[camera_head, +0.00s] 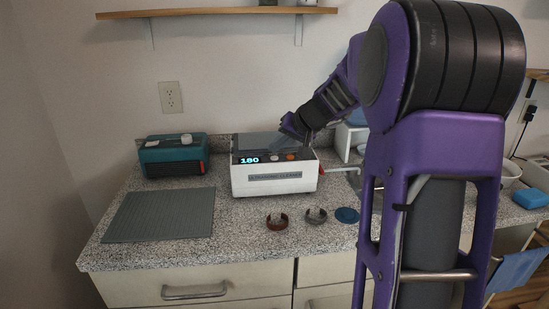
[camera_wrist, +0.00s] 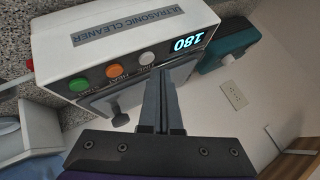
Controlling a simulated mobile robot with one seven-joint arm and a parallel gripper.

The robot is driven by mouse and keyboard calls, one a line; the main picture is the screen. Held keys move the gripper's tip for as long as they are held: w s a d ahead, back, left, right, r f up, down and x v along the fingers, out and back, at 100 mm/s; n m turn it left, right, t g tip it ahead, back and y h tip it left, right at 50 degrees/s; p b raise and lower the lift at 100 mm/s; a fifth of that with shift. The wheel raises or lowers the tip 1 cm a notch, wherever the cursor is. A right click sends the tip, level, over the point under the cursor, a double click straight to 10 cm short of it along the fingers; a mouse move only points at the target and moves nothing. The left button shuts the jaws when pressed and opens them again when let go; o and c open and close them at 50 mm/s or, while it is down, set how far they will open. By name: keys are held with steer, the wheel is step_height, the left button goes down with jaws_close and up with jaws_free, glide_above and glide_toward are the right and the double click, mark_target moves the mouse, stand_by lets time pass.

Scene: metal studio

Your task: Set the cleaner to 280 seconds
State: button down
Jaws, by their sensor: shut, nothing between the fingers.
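The ultrasonic cleaner (camera_head: 272,178) is a white box on the counter, with a blue display (camera_head: 250,160) reading 180. In the wrist view the cleaner (camera_wrist: 130,32) appears upside down, with its display (camera_wrist: 187,42) also reading 180. Its panel has a green button (camera_wrist: 79,84), an orange button (camera_wrist: 114,71) and a white button (camera_wrist: 147,58). My gripper (camera_wrist: 166,72) is shut and empty, its fingertips close by the white button, between it and the display. I cannot tell whether they touch the panel. In the head view my gripper (camera_head: 284,143) is above the cleaner's panel.
A teal device (camera_head: 173,156) stands left of the cleaner, behind a grey ribbed mat (camera_head: 160,214). A brown ring-shaped piece (camera_head: 277,221), a grey one (camera_head: 316,215) and a blue disc (camera_head: 346,215) lie in front. A wooden shelf (camera_head: 215,12) hangs above.

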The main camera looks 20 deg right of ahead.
steer(key=shift+f, duration=0.15)
steer(key=shift+f+b, duration=0.3)
steer(key=shift+b, duration=0.3)
steer(key=shift+f+b, duration=0.35)
steer(key=shift+b, duration=0.05)
steer(key=shift+r, duration=0.15)
stand_by(0.5)
steer(key=shift+r+p, duration=0.35)
steer(key=shift+r, duration=0.25)
steer(key=shift+r+p, duration=1.6)
steer(key=shift+r, duration=0.95)
